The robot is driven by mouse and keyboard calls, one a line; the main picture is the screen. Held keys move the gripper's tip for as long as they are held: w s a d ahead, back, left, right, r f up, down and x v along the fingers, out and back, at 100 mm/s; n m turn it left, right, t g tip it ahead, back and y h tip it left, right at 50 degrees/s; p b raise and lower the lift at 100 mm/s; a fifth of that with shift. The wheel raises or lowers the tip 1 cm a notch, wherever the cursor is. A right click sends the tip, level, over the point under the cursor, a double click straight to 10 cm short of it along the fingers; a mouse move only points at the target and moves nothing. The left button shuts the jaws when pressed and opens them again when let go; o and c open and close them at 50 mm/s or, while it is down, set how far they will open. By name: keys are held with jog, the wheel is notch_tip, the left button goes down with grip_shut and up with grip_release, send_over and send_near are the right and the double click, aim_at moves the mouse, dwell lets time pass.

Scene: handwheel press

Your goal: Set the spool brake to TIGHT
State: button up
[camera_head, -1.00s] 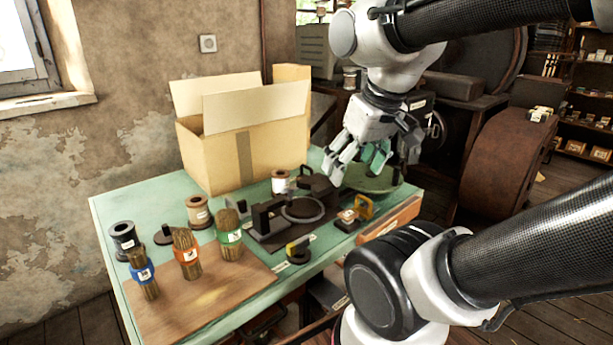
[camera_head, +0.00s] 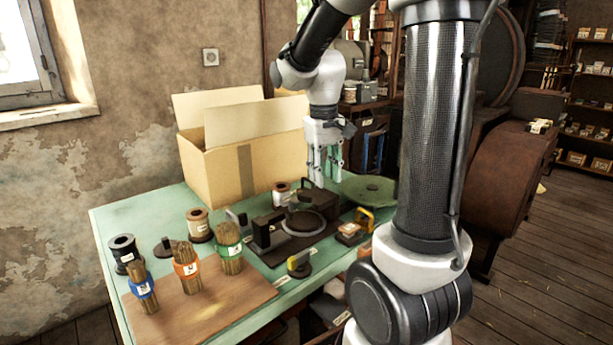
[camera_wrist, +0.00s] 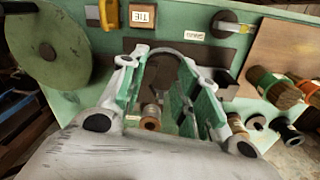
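My gripper (camera_head: 322,178) points down over the back right part of the green table, behind the dark press. Its fingers are apart in the wrist view (camera_wrist: 160,100), and nothing is gripped. A spool of brown wire with a pale label (camera_head: 281,193) stands at the back of the table, left of my gripper. In the wrist view a spool (camera_wrist: 150,118) shows between the fingers, beyond them; contact cannot be told. I cannot make out the spool brake's lever or a TIGHT mark; the fingers hide part of that area.
The dark press with a ring (camera_head: 302,222) sits mid-table. A cardboard box (camera_head: 222,165) stands behind, left of my gripper. A green disc (camera_head: 368,190) lies to the right. A yellow-handled piece (camera_head: 364,218), a yellow-and-black knob (camera_head: 299,264) and several banded bundles (camera_head: 187,268) stand nearer.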

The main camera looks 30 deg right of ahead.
jog(key=w+d+f+n, duration=0.1)
jog(key=w+d+f, duration=0.25)
jog(key=w, duration=0.45)
jog(key=w+d+f, duration=0.2)
jog(key=w+f, duration=0.2)
jog(key=w, duration=0.5)
jog(key=n+h, duration=0.1)
jog(key=h, duration=0.1)
send_near(306, 180)
jog(key=x, duration=0.7)
jog(key=shift+d+f, duration=0.3)
jog(key=shift+d, duration=0.1)
grip_shut()
